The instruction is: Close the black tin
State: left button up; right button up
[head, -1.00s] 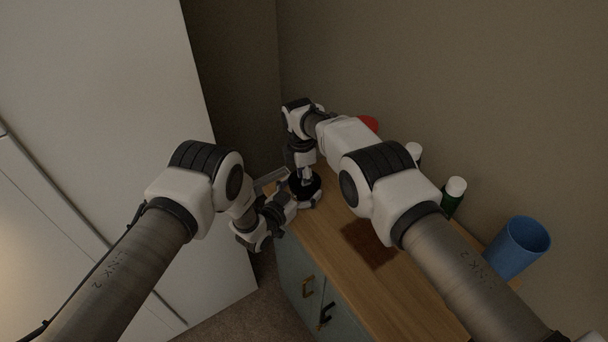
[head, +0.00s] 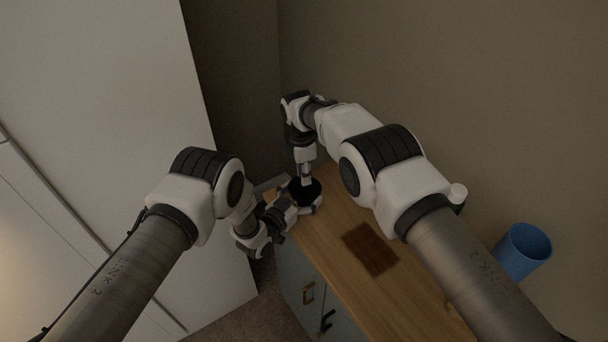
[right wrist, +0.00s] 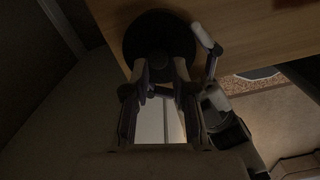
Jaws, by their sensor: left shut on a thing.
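The black tin (head: 312,187) stands at the far left end of the wooden cabinet top. It shows as a dark round shape, partly hidden by my grippers. My left gripper (head: 302,205) is shut on its side, low down. My right gripper (head: 305,180) points down over the tin.
The wooden cabinet top (head: 345,280) has a dark brown rectangular patch (head: 370,248) and clear room in its middle. A blue cup (head: 522,252) stands at the right. A bottle's white cap (head: 457,193) shows behind my right arm. The wall is close behind.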

dwell(0.4)
jog(key=shift+f, duration=0.5)
pick_arm(q)
jog(key=o, duration=1.4)
jog(key=shift+c, duration=0.2)
jog(key=shift+s+a, duration=0.15)
jog(key=v, duration=1.1)
jog(key=shift+s+a, duration=0.15)
jog(key=shift+s, duration=0.2)
